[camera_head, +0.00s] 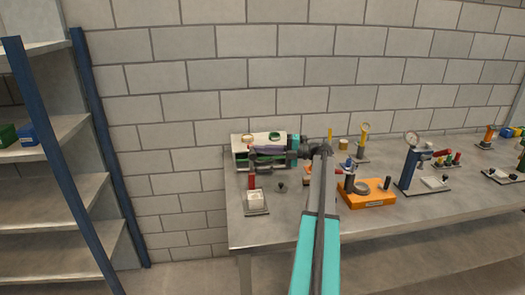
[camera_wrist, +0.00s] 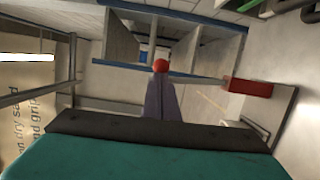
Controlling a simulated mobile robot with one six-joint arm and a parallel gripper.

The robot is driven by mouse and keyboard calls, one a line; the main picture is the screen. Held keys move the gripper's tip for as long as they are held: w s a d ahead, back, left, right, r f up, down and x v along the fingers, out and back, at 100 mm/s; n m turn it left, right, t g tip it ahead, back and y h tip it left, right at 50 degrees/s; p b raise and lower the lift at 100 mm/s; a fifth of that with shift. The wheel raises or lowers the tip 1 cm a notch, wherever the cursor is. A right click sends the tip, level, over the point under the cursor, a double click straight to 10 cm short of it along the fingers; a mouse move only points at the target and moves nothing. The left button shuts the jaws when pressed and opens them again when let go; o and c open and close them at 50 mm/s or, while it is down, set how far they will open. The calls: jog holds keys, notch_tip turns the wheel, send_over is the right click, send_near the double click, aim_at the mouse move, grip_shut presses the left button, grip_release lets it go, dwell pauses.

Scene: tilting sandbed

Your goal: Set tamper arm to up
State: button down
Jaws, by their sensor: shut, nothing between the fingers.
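A small stand with a red upright (camera_head: 251,181) and a pale block on its base (camera_head: 256,202) is at the table's left end. I cannot tell for certain which part is the tamper arm. My gripper (camera_head: 262,150) reaches left above this stand, in front of a white box, and partly hides the stand's top. In the wrist view, the fingers (camera_wrist: 160,98) are together and empty. A red ball knob (camera_wrist: 160,66) shows just beyond their tips; contact cannot be told. A red block (camera_wrist: 248,87) on a grey bar is to the right.
The white box (camera_head: 240,141) with green rings stands behind my gripper. An orange base (camera_head: 377,198) and a blue gauge stand (camera_head: 408,170) are to the right. A blue-framed shelf (camera_head: 60,150) is left of the grey table (camera_head: 290,235), across a floor gap.

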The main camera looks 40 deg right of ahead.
jog(key=shift+w+d+r+b, duration=0.1)
jog(key=shift+w+d+b, duration=0.1)
jog(key=shift+w+b, duration=0.25)
jog(key=shift+w+d+r+b, duration=0.1)
jog(key=shift+w+d+b, duration=0.1)
jog(key=shift+w+b, duration=0.2)
jog(key=shift+d, duration=0.1)
